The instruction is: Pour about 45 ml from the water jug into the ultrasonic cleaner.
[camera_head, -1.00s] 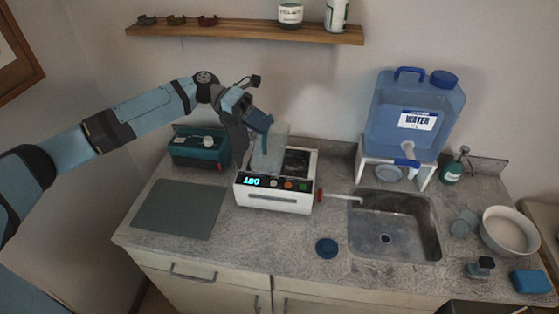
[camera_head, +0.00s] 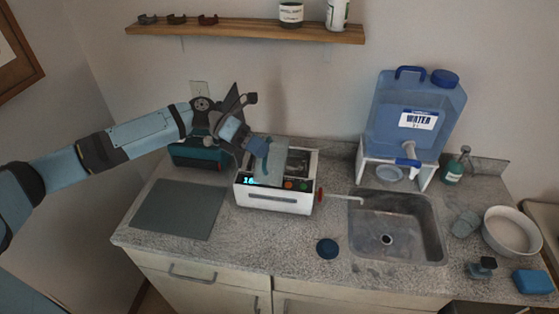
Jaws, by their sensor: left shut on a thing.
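My left gripper (camera_head: 246,142) is shut on the blue handle of the water jug (camera_head: 274,160), a pale translucent vessel. The jug is tilted right and low over the open tank of the ultrasonic cleaner (camera_head: 274,201), a white box with a black front panel and a lit display. The jug hides part of the tank and the display, where "16" is readable. I cannot make out a water stream or the water level. My right gripper is not in view.
A blue water container (camera_head: 415,115) stands on a white stand behind the sink (camera_head: 397,228). A dark mat (camera_head: 177,208) lies left of the cleaner, with a teal box (camera_head: 198,153) behind it. A blue round lid (camera_head: 327,248) lies in front. A bowl (camera_head: 511,231) stands right.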

